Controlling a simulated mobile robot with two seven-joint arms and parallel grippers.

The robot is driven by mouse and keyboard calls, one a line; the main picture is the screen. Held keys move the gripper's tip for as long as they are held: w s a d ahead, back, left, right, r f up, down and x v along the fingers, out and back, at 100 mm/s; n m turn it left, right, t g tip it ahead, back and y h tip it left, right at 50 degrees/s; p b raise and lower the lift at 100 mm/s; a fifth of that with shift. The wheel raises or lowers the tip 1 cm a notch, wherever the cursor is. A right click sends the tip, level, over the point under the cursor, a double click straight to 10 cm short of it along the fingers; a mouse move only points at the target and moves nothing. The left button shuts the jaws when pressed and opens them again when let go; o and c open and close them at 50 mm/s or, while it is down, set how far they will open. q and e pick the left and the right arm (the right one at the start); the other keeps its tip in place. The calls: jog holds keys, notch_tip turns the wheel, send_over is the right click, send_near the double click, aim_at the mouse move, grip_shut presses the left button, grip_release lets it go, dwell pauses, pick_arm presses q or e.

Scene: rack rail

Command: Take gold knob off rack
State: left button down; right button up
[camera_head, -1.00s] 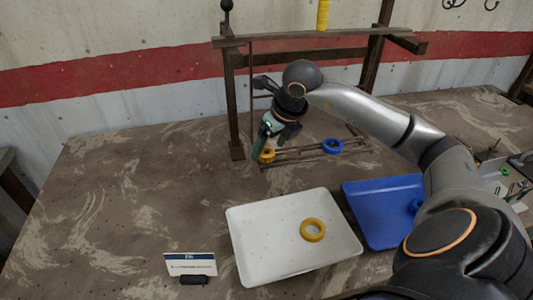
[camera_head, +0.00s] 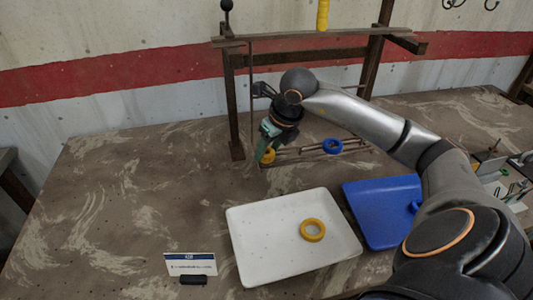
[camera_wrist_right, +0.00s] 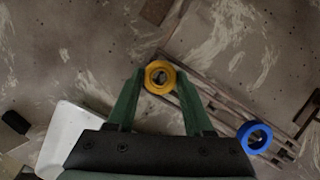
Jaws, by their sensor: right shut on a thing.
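The gold knob (camera_head: 267,157) is a yellow ring at the left end of the low rack rail (camera_head: 305,151). In the right wrist view the gold knob (camera_wrist_right: 160,76) sits between the two green fingertips. My right gripper (camera_head: 267,150) reaches down from above and is shut on it. The fingers hide part of the knob in the head view. I cannot tell whether the rail still passes through it. A blue knob (camera_head: 333,146) is further right on the rail, and also shows in the right wrist view (camera_wrist_right: 254,136). My left gripper is not in view.
A white tray (camera_head: 250,258) in front holds another yellow ring (camera_head: 312,230). A blue tray (camera_head: 375,215) stands to its right with a blue ring, partly behind my arm. A wooden frame (camera_head: 231,100) rises behind the rail. A small card (camera_head: 190,264) stands front left. The left tabletop is clear.

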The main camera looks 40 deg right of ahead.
grip_shut()
jog(key=shift+r, duration=0.1)
